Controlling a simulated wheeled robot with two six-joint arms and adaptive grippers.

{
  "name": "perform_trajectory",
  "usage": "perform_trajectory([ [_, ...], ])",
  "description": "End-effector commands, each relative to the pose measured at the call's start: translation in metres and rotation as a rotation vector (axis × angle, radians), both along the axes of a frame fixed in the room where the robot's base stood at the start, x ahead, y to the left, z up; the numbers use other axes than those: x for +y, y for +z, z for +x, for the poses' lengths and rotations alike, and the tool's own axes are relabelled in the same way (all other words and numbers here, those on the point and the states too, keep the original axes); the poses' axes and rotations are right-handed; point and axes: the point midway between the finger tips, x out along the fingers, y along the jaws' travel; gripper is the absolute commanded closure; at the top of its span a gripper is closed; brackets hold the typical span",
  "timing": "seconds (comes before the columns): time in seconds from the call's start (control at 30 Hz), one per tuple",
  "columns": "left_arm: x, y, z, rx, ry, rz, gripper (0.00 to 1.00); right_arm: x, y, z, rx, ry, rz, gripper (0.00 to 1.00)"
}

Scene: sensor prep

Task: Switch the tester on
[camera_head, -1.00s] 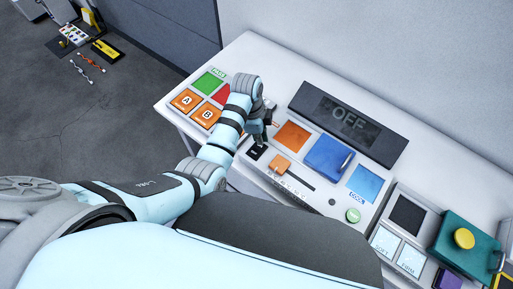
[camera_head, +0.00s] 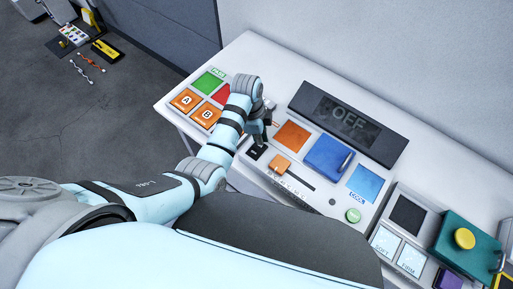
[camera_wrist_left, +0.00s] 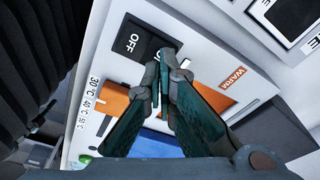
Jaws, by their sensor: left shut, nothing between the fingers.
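The tester (camera_head: 318,190) is a white console on the bench, and its dark display (camera_head: 350,118) reads OFF. A small black rocker switch (camera_head: 254,153) sits at its left end. In the left wrist view the rocker (camera_wrist_left: 134,38) shows the word OFF, and its lower right part is partly hidden by my fingers. My left gripper (camera_head: 267,138) is shut and empty. In the left wrist view its fingertips (camera_wrist_left: 166,58) are at the rocker's lower right edge; I cannot tell whether they touch it. My right gripper is not in view.
An orange slider knob (camera_head: 280,165), an orange pad (camera_head: 292,136), a blue lidded block (camera_head: 327,156) and a green button (camera_head: 353,215) are on the tester. A panel with A and B buttons (camera_head: 186,100) stands left; a SOFT/FIRM unit (camera_head: 385,241) stands right.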

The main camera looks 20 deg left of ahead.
Motion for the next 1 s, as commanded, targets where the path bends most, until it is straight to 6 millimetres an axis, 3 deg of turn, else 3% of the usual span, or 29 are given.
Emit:
perform_trajectory([
  [1.0, 0.0, -0.016, 0.0, 0.0, 0.0, 0.0, 1.0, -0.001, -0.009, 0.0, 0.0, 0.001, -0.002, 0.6],
])
